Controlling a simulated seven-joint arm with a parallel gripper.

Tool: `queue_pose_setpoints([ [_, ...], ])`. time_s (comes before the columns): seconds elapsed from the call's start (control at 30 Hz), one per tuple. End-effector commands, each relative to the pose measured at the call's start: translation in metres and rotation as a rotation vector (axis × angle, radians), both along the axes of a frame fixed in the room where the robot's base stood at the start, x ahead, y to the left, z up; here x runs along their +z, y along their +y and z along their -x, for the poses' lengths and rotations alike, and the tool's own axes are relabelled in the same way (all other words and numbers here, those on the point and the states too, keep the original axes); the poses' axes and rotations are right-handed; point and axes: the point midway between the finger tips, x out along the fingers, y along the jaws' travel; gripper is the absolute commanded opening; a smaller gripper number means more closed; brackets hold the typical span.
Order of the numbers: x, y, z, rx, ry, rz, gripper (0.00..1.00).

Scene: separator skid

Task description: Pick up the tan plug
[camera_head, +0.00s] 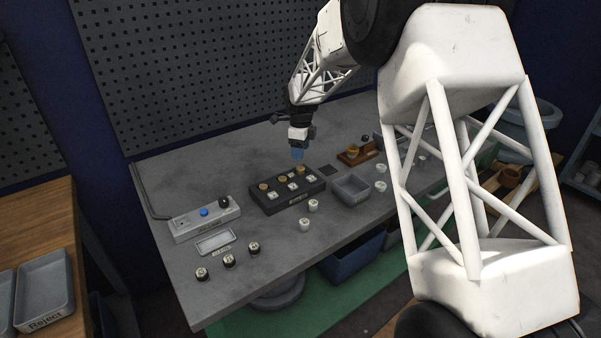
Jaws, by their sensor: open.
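Several tan round-topped plugs stand in the dark block (289,202) on the grey bench; one tan plug (263,186) is at its left end and another (299,169) is near its back right. A further tan-brown piece (352,152) sits on a small brown tray (358,158); I cannot tell if it is a plug. My gripper (297,154) points down above and behind the block's right half, with blue fingertips. It is open, and nothing shows held in it. The gap between the fingers is too small to make out.
White plugs (305,224) stand in front of the block, and dark-and-white ones (228,261) at front left. A grey box with a blue button (204,212) is left; an empty grey tray (351,188) is right. A pegboard (200,70) stands behind. My arm covers the bench's right side.

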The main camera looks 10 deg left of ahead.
Motion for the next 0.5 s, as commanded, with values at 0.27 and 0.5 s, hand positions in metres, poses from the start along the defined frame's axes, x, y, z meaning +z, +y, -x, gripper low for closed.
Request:
queue_pose_setpoints([
  [0.27,-0.020,0.000,0.000,0.000,0.001,0.001,0.61],
  [0.5,-0.020,0.000,0.000,0.000,0.000,0.000,0.61],
])
